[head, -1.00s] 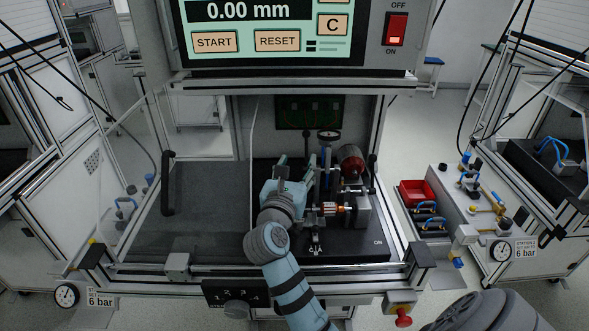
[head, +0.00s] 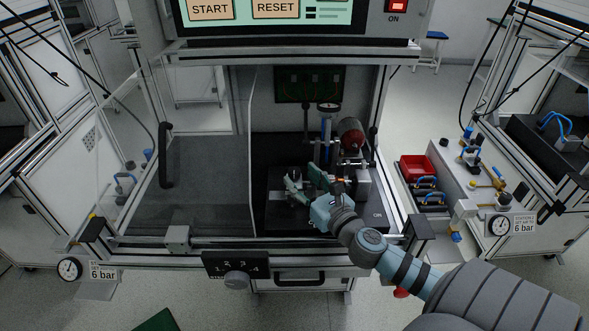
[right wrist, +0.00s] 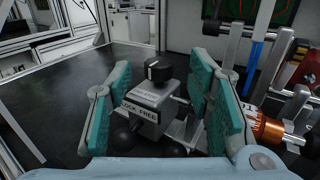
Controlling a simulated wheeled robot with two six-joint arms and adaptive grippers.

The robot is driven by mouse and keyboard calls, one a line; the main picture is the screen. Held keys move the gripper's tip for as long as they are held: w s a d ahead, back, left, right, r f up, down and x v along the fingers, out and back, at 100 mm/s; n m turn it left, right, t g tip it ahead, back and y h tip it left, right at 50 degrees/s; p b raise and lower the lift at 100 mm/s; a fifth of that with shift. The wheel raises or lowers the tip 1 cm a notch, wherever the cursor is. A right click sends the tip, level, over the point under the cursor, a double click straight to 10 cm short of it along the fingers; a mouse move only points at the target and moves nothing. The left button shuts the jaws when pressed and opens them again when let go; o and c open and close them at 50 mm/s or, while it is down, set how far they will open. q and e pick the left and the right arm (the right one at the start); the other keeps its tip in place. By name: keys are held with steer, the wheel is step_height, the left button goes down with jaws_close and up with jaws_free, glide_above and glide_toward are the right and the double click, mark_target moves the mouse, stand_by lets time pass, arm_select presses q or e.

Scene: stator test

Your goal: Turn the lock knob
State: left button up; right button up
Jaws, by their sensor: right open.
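The lock knob (right wrist: 158,70) is a black knob with a white mark. My right gripper (right wrist: 163,85) is open, with one green-padded finger on each side of the block and knob. Gaps show between the pads and the knob, and it holds nothing. In the head view my right gripper (head: 306,184) reaches into the machine from the lower right, and the knob is too small to make out. My left gripper is out of view.
An orange-copper cylinder (right wrist: 268,130) is close to the right finger. A blue post (head: 327,128) and a red cylinder (head: 351,136) stand behind the fixture. The dark bed (head: 205,192) on the left is clear.

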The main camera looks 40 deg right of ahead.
mark_target(298, 174)
steer(key=w, duration=0.4)
steer(key=shift+w+d+r+p, duration=0.1)
steer(key=shift+d+p, duration=0.05)
steer(key=shift+p, duration=0.25)
steer(key=shift+c, duration=0.3)
jaws_close()
